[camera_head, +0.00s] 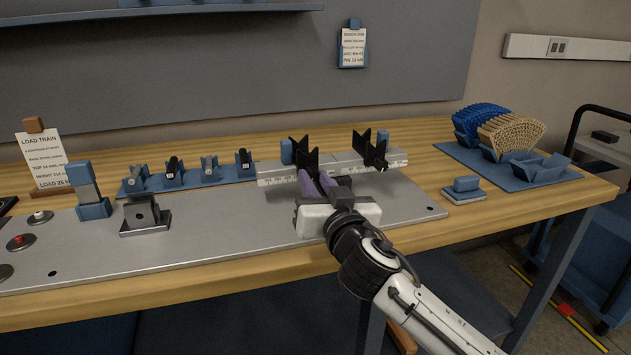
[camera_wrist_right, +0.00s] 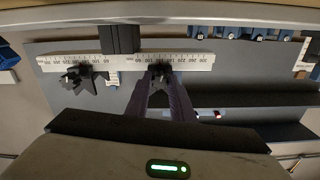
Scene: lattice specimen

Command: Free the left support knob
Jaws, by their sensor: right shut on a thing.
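The left support (camera_head: 303,152) is a black V-shaped piece on the pale graduated beam (camera_head: 274,178). My right gripper (camera_head: 317,184) has its purple fingers at the front of the left support. In the right wrist view the fingertips close around the black left support knob (camera_wrist_right: 160,70), in front of the scale. The fingers hide most of the knob in the head view. The right support (camera_head: 365,147), also black and V-shaped, stands farther right on the beam, with its own black knob (camera_head: 382,166). It also shows in the right wrist view (camera_wrist_right: 76,76). My left gripper is not in view.
The beam stands above a grey metal plate (camera_head: 220,240) on the wooden table. A blue rack (camera_head: 205,176) with several small fixtures lies left of it. A black bracket (camera_head: 145,214) is at the front left. A small blue block (camera_head: 466,184) and lattice fans (camera_head: 510,130) are right.

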